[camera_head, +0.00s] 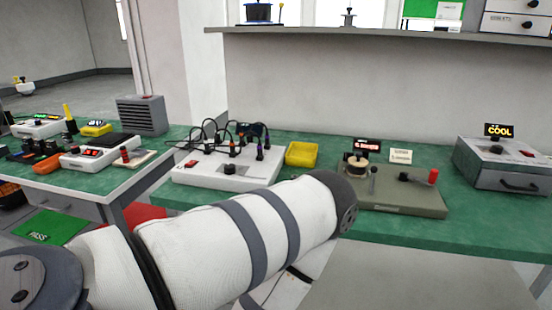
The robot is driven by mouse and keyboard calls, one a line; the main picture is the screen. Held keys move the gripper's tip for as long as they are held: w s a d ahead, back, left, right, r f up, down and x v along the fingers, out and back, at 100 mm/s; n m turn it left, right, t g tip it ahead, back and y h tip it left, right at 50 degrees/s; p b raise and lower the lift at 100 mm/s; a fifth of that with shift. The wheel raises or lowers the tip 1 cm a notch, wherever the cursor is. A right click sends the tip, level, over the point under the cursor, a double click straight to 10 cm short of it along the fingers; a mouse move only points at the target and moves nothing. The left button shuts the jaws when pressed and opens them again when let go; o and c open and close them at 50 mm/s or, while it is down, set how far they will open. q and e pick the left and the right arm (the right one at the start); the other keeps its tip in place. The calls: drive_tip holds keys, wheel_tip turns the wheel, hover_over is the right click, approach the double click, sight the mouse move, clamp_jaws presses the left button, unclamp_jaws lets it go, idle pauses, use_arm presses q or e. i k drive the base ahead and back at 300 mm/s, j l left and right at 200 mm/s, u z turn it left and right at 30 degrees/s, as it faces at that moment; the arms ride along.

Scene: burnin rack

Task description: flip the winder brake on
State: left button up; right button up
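The coil winder (400,207), a flat grey-green base, stands on the green bench at right of centre. It carries a pale spool (357,160), a thin upright lever with a dark knob (373,172), and a black arm with a red knob (433,176). I cannot tell which part is the brake, or its setting. A small red-lit display (367,145) stands behind the spool. My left arm reaches in from the lower left, its dark joint ending just in front of the winder's left side and covering part of it. Neither gripper shows.
A white box with cables (228,172) and a yellow tray (301,154) sit left of the winder. A grey box with a "COOL" display (505,165) is at right. A white card (401,156) stands behind the winder. A shelf (380,36) runs above.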

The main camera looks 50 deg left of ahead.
sight(374, 170)
drive_tip(key=u, duration=0.9)
drive_tip(key=l+u, duration=0.3)
drive_tip(key=l, duration=0.15)
